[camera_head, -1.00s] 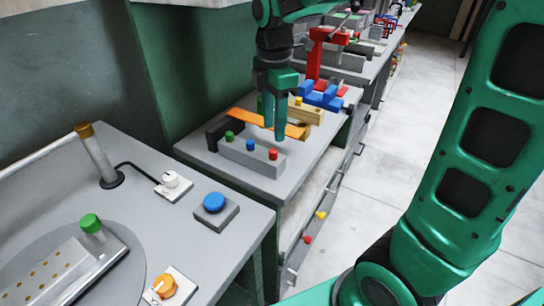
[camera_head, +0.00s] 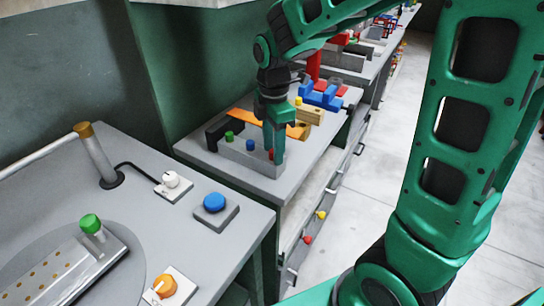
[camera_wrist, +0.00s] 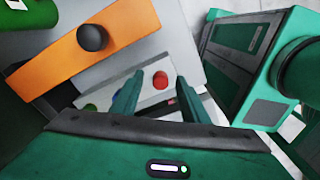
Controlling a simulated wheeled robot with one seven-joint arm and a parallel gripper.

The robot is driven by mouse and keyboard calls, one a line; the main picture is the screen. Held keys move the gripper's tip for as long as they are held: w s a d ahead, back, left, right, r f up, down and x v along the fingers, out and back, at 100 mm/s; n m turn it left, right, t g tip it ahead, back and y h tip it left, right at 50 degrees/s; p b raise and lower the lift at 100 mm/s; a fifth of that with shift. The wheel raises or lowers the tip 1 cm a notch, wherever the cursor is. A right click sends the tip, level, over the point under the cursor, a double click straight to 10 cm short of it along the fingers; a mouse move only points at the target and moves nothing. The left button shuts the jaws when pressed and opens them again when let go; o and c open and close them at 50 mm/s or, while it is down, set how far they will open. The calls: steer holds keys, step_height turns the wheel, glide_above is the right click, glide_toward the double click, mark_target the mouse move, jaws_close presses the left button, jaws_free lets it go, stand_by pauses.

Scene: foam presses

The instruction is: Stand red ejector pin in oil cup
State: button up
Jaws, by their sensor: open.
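The red ejector pin (camera_head: 271,154) stands at the right end of a grey block (camera_head: 237,152), in line with a blue pin (camera_head: 250,145) and a green pin (camera_head: 229,136). My gripper (camera_head: 274,160) is open and pointing down at the red pin, partly covering it in the head view. In the wrist view the red pin's round top (camera_wrist: 160,79) shows between the two fingertips, apart from both. I cannot tell how far the fingertips are above the block. I cannot pick out the oil cup for certain in either view.
An orange bar (camera_wrist: 64,66) bearing a round black knob (camera_wrist: 92,37) lies beside the block. Behind are a yellow block (camera_head: 311,115) and blue blocks (camera_head: 322,97). The grey bench top's (camera_head: 270,187) front edge is clear.

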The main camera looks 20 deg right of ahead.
jaws_close()
steer(key=shift+w+r, duration=0.1)
steer(key=shift+r, duration=0.1)
